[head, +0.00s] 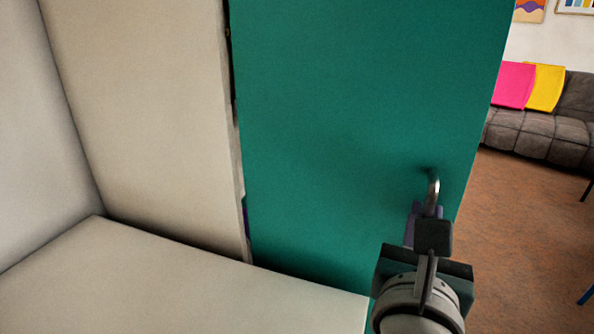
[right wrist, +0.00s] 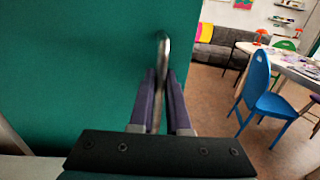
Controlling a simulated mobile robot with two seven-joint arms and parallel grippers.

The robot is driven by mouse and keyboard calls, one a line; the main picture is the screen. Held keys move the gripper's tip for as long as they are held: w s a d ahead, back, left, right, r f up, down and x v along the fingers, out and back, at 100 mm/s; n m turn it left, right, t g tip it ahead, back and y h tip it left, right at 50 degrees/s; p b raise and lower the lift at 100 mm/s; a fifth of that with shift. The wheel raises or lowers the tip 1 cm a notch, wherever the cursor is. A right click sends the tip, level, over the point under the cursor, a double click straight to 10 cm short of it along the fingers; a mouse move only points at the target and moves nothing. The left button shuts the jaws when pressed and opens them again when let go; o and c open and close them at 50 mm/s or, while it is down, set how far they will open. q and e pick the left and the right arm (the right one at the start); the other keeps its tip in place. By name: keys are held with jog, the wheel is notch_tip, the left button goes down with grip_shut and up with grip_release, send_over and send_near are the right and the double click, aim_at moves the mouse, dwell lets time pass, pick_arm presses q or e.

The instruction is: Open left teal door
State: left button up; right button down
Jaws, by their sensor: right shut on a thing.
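The teal door (head: 350,120) fills the middle of the head view, and its flat face also fills the left of the right wrist view (right wrist: 70,70). Its left edge stands beside a pale panel, with a narrow dark gap between them. A curved metal handle (head: 433,190) sits near the door's right edge. My right gripper (head: 423,222) is at this handle. In the right wrist view the purple fingers (right wrist: 160,100) are shut on the handle (right wrist: 163,60), one on each side. My left gripper is not in view.
Pale cabinet panels (head: 140,120) and a pale flat board (head: 170,285) lie left of the door. To the right is open brown floor (head: 515,230), with a grey sofa (head: 545,130) behind. The right wrist view shows a blue chair (right wrist: 262,95) and a table (right wrist: 285,62) farther off.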

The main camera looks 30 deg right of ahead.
jog(key=shift+f, duration=0.1)
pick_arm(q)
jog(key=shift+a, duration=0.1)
pick_arm(e)
jog(key=c, duration=0.9)
grip_release()
jog(key=shift+s+a, duration=0.1)
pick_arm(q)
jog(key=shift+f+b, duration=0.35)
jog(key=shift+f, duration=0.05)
pick_arm(e)
jog(key=v, duration=0.9)
jog(key=shift+s+a, duration=0.2)
jog(key=shift+a, duration=0.15)
